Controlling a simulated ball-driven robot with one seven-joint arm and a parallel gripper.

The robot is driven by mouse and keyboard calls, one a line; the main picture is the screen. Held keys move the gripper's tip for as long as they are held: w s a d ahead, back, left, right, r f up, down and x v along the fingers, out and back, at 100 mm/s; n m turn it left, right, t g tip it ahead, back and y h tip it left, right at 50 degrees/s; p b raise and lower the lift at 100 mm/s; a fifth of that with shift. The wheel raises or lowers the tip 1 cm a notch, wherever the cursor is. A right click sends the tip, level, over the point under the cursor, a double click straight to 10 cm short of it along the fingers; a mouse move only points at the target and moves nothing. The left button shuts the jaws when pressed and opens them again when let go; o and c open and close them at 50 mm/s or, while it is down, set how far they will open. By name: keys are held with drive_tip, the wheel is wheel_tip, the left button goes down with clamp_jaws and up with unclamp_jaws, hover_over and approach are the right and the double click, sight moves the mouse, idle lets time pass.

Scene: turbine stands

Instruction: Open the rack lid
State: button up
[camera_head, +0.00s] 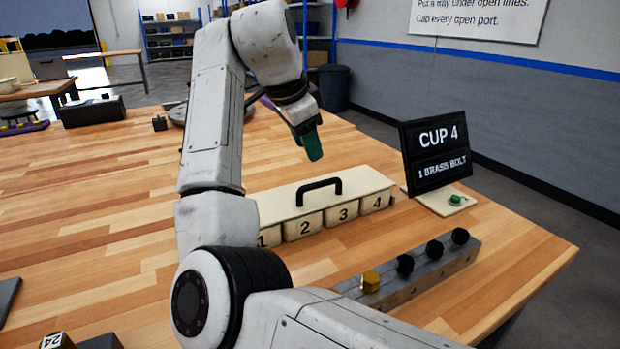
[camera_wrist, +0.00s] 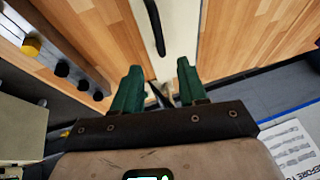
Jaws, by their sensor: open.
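The cream rack lid (camera_head: 265,206) lies flat on the rack, above a row of numbered cups (camera_head: 341,214); its top also shows in the wrist view (camera_wrist: 183,30). A black arched handle (camera_head: 318,188) stands on the lid and appears at the top of the wrist view (camera_wrist: 153,26). My gripper (camera_head: 311,146) hangs above the lid, with clear space over the handle in the head view. In the wrist view my gripper (camera_wrist: 159,86) has its two green fingers spread apart with nothing between them. The handle lies beyond the fingertips, not between them. My arm hides part of the rack's left end.
A grey bar (camera_head: 418,279) in front of the rack holds a brass bolt (camera_head: 371,281) and several black knobs. A black sign (camera_head: 436,151) reading "CUP 4, 1 BRASS BOLT" stands at right, beside a green piece (camera_head: 455,199) on a pale plate. The wooden table (camera_head: 100,215) is largely clear at left.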

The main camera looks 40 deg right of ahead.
sight(322, 181)
drive_tip(key=x, duration=1)
drive_tip(key=shift+d+f, duration=0.1)
drive_tip(key=shift+f, duration=0.05)
drive_tip(key=shift+c, duration=0.3)
clamp_jaws()
